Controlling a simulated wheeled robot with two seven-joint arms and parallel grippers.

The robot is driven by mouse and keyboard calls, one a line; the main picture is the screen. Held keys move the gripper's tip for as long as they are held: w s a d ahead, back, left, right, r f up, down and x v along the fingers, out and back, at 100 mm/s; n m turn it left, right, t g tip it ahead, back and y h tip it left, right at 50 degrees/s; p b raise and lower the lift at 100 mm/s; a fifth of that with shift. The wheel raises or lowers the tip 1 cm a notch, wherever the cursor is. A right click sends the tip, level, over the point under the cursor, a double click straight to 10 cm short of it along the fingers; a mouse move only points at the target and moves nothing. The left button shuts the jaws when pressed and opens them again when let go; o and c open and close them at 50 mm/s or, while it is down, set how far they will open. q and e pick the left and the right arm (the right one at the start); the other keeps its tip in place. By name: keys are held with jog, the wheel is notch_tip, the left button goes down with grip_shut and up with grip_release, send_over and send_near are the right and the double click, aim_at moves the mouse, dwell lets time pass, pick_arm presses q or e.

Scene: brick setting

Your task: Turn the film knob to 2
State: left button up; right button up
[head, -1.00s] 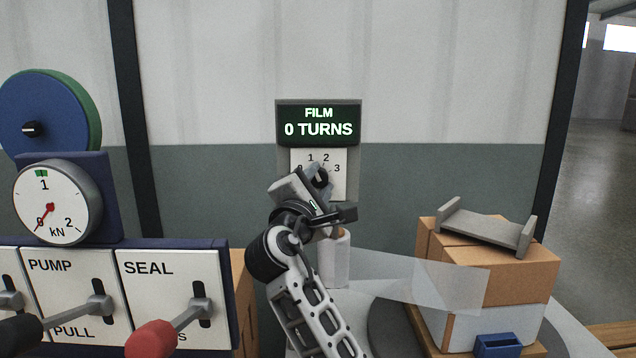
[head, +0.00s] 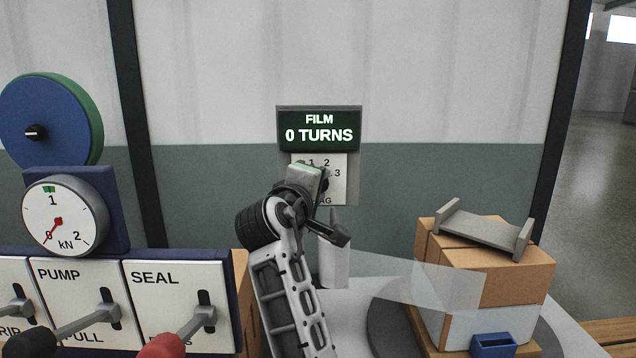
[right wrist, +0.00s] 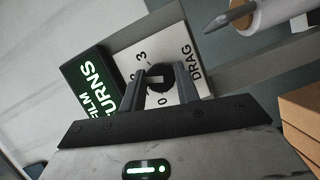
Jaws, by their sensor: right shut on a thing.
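The film knob (right wrist: 160,82) is a dark round knob on a white dial plate (right wrist: 181,55) with digits and the word DRAG. In the right wrist view it sits between the two fingers of my right gripper (right wrist: 163,77), which is shut on it. A pale bar shows on the knob, but I cannot tell which digit it points to. In the head view my right gripper (head: 322,182) hides the knob and part of the dial. The display (head: 319,128) above reads FILM, 0 TURNS. My left gripper is not in view.
A film roll (head: 334,262) stands just below the dial, with a clear film sheet (head: 430,284) running right to stacked boxes (head: 510,278). At left are the PUMP and SEAL lever panel (head: 225,275) and a kN gauge (head: 62,216).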

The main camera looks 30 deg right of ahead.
jog(key=shift+f, duration=0.1)
dwell(0.3)
jog(key=o, duration=1)
jog(key=shift+c, duration=0.2)
jog(key=b+v, duration=0.2)
jog(key=v, duration=1)
jog(key=shift+s, duration=0.1)
